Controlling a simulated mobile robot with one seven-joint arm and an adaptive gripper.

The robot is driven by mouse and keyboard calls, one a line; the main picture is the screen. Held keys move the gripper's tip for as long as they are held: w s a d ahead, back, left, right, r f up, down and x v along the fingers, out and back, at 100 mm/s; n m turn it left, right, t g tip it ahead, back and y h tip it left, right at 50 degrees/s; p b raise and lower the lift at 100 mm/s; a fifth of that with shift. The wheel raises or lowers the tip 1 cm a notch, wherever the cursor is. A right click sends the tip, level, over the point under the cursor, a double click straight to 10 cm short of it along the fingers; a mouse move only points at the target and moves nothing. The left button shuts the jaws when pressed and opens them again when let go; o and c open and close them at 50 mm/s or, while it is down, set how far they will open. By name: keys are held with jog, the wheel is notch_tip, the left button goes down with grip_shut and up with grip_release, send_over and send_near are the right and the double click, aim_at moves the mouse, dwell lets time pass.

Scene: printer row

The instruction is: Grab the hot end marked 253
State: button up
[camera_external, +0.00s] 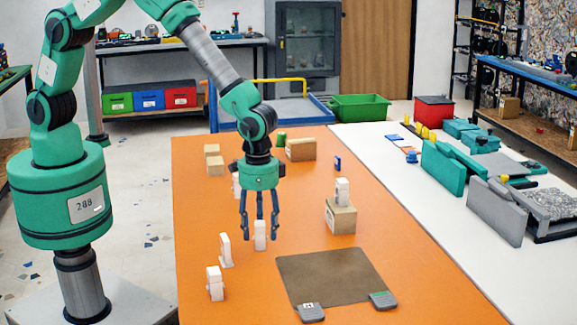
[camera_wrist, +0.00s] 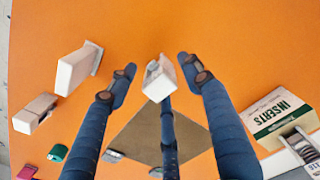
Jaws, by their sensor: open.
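My gripper (camera_external: 260,226) has slim blue fingers, pointing down and spread apart over the orange table. A white upright block (camera_external: 260,236) stands under and between the fingertips; in the wrist view, it (camera_wrist: 158,78) shows between them, with nothing gripped. Two similar white pieces stand to its front left: a slim one (camera_external: 225,250) and a stepped one (camera_external: 215,284). Another white piece (camera_external: 237,185) is partly hidden behind my gripper. One more (camera_external: 342,191) stands on a cardboard box (camera_external: 341,217). No number 253 is legible, so I cannot tell which is the marked hot end.
A brown mat (camera_external: 330,272) lies front right of my gripper, with two grey-and-green items (camera_external: 311,313) at its front edge. Cardboard boxes (camera_external: 300,149) stand farther back. In the wrist view, a box lettered INSERTS (camera_wrist: 277,112) is at the right. Open orange table surrounds the pieces.

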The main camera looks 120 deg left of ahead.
jog(key=shift+f, duration=0.5)
jog(key=c, duration=1.2)
